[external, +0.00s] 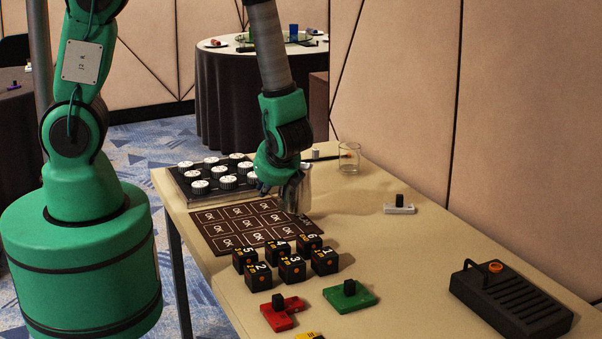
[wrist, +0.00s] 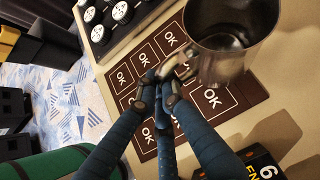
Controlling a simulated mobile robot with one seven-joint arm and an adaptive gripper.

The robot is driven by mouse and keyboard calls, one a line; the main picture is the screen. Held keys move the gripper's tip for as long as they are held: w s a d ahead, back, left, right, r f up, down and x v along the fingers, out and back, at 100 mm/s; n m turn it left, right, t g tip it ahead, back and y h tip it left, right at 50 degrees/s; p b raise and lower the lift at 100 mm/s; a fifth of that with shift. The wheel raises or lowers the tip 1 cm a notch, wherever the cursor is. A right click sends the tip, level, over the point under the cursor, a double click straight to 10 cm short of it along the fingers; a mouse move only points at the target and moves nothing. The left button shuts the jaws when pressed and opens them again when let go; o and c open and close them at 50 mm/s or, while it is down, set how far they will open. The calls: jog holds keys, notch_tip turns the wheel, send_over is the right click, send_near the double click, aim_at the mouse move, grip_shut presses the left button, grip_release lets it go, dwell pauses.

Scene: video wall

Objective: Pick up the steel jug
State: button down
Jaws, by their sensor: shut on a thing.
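The steel jug (external: 296,192) stands upright near the far right corner of the dark mat marked OK (external: 219,229), partly hidden by my gripper in the external view. In the wrist view the jug (wrist: 222,62) is at the upper right, open and empty inside, with its handle towards the fingers. My gripper (wrist: 167,82) is shut on the jug at its handle. In the external view my gripper (external: 272,184) is at the jug's left side, pointing down. I cannot tell whether the jug touches the mat.
A tray of white-topped knobs (external: 214,176) lies behind the mat. Several black numbered cubes (external: 292,268) stand in front of it. A glass beaker (external: 349,158) is at the back. Red (external: 281,315) and green (external: 349,297) pieces and a black slotted device (external: 510,300) lie nearer.

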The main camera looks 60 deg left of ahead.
jog(key=s+d+p, duration=0.1)
jog(key=s+d, duration=0.1)
jog(key=s, duration=0.6)
jog(key=shift+s+r, duration=0.35)
jog(key=shift+r, duration=0.1)
jog(key=shift+s, duration=0.1)
